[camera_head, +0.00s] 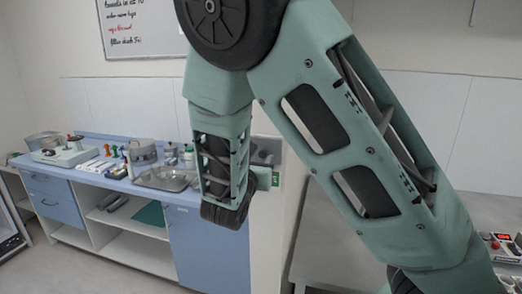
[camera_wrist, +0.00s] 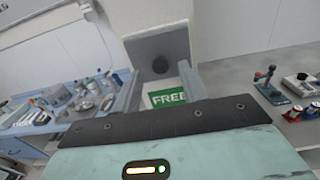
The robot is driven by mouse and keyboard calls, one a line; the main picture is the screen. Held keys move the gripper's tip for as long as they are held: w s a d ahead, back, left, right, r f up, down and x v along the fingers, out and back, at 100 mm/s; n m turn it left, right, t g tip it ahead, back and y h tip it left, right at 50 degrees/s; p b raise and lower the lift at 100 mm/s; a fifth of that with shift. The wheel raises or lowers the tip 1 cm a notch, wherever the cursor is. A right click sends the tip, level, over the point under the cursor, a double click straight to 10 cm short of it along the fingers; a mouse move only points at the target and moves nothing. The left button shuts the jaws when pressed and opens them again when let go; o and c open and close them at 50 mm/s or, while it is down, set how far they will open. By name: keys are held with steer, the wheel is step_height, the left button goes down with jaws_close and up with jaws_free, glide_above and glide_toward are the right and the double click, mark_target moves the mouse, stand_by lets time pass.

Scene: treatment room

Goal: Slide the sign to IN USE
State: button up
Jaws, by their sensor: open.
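The sign is on the side of a pale wall or post. In the wrist view it has a grey sliding plate (camera_wrist: 147,48) with a round dark knob (camera_wrist: 160,65), and below it a green panel (camera_wrist: 168,99) reading FREE. No IN USE wording shows. My gripper (camera_wrist: 158,68) is open and empty, one finger on each side of the knob in the picture; I cannot tell whether either touches it. In the head view the grey plate (camera_head: 266,149) shows beside my wrist, with a sliver of green panel (camera_head: 275,179); my fingers are hidden there.
A blue-fronted counter (camera_head: 200,247) on the left bears a steel tray (camera_head: 166,179), bottles and small instruments. A grey worktop on the right holds a device with a joystick (camera_wrist: 268,88) and small red-topped items (camera_wrist: 293,110). A whiteboard (camera_head: 142,27) hangs behind.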

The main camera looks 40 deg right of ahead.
mark_target(262, 154)
steer(key=shift+p+x, duration=0.35)
steer(key=shift+x, duration=1.2)
jaws_close()
step_height(262, 154, down, 9)
steer(key=b, duration=0.7)
steer(key=shift+f, duration=0.25)
steer(key=shift+a+f, duration=0.1)
jaws_free()
